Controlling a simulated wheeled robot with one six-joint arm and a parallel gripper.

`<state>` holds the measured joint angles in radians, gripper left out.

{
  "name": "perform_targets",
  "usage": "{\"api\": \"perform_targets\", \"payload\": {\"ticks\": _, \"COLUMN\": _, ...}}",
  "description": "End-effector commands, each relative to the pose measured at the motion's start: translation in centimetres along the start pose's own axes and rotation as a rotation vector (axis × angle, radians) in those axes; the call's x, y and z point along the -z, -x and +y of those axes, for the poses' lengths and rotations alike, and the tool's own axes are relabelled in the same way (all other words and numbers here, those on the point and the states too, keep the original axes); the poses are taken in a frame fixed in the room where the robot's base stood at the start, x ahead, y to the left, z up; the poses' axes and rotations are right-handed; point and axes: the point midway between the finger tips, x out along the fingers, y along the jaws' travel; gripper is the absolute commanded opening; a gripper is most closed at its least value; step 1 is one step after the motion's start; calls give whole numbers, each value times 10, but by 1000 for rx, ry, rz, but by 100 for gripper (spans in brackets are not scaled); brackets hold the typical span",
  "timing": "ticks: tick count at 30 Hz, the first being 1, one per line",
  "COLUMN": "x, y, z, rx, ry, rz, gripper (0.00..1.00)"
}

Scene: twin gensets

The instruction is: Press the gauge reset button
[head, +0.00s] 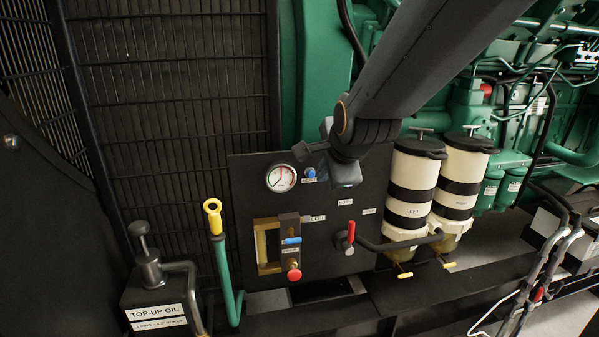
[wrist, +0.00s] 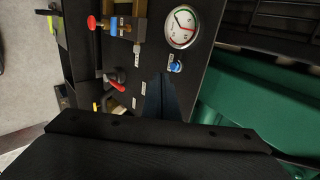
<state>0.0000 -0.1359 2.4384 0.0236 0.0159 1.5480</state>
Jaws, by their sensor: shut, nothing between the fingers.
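The gauge reset button is a small blue button (head: 310,172) on the dark panel (head: 250,210), just right of the round white gauge (head: 281,178). A small label sits below it. In the wrist view the blue button (wrist: 176,67) shows beside the gauge (wrist: 183,26). My gripper (head: 303,152) is in front of the panel, close to the button in the head view. In the wrist view my gripper (wrist: 160,80) appears as a narrow dark wedge, shut and empty, with its tip beside the button. I cannot tell whether they touch.
Lower on the panel are a sight-glass bracket (head: 266,248), a red knob (head: 294,274) and a red-handled valve (head: 350,233). Two cream filter canisters (head: 411,185) stand to the right. A yellow-topped dipstick (head: 213,217) and top-up oil can (head: 155,300) are left.

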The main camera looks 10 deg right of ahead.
Motion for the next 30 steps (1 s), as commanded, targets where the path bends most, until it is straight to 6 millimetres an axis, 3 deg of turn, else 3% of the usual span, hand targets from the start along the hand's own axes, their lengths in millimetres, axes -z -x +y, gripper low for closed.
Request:
{"api": "perform_targets", "payload": {"ticks": 1, "x": 0, "y": -12, "z": 2, "rx": -5, "ry": 0, "rz": 0, "gripper": 0}}
{"api": "perform_targets", "payload": {"ticks": 8, "x": 0, "y": -42, "z": 1, "rx": -4, "ry": 1, "rz": 0, "gripper": 0}}
{"api": "perform_targets", "payload": {"ticks": 15, "x": 0, "y": -60, "z": -19, "rx": -2, "ry": 1, "rz": 0, "gripper": 0}}
{"api": "perform_targets", "payload": {"ticks": 30, "x": 0, "y": -70, "z": -27, "rx": 0, "ry": 1, "rz": 0, "gripper": 0}}
